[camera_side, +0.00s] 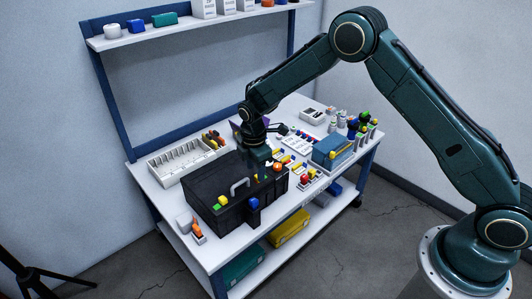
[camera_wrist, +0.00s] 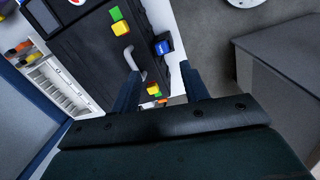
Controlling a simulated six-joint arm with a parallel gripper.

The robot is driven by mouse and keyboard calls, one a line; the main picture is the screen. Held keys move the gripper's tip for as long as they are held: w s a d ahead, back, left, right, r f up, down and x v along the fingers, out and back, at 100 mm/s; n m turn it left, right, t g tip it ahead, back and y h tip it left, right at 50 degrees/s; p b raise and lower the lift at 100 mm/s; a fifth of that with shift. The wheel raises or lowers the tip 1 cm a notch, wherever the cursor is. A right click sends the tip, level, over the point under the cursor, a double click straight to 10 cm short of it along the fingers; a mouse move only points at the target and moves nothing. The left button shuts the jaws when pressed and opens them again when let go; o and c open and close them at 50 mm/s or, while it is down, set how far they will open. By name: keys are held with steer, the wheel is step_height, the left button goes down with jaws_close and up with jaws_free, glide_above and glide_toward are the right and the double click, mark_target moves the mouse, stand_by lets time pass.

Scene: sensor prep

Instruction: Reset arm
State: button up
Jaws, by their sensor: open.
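My arm reaches over the white workbench (camera_side: 160,185) from the right. My gripper (camera_side: 262,162) points down above the black case (camera_side: 212,222), near its right end. In the wrist view my gripper's two fingers (camera_wrist: 162,80) are spread apart with nothing held between them. The case's grey handle (camera_side: 240,187) shows beside the left finger in the wrist view (camera_wrist: 131,60). How high the fingertips are above the case is hard to tell.
Yellow and green blocks (camera_side: 219,203) lie on the case, with a blue item (camera_side: 253,203) at its front. A white compartment tray (camera_side: 180,162) stands behind. A blue box (camera_side: 331,153) and several small bottles crowd the right. An upper shelf (camera_side: 185,27) holds boxes.

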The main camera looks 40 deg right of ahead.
steer(key=s+d+r+m+t, duration=0.15)
steer(key=s+r+m, duration=0.35)
steer(key=r, duration=0.7)
steer(key=s+d+r+m+t, duration=0.1)
steer(key=s+d+r+m, duration=0.2)
steer(key=s+r, duration=0.7)
steer(key=s+d+r+m+t, duration=0.1)
steer(key=s+r+m, duration=0.2)
steer(key=s, duration=0.7)
steer(key=s+d+r+m+t, duration=0.1)
steer(key=s+r+m, duration=0.3)
steer(key=s, duration=0.6)
steer(key=shift+s+m+y, duration=0.35)
steer(key=shift+m+y, duration=0.05)
steer(key=shift+m, duration=0.2)
steer(key=shift+r+t, duration=0.1)
steer(key=shift+t, duration=0.15)
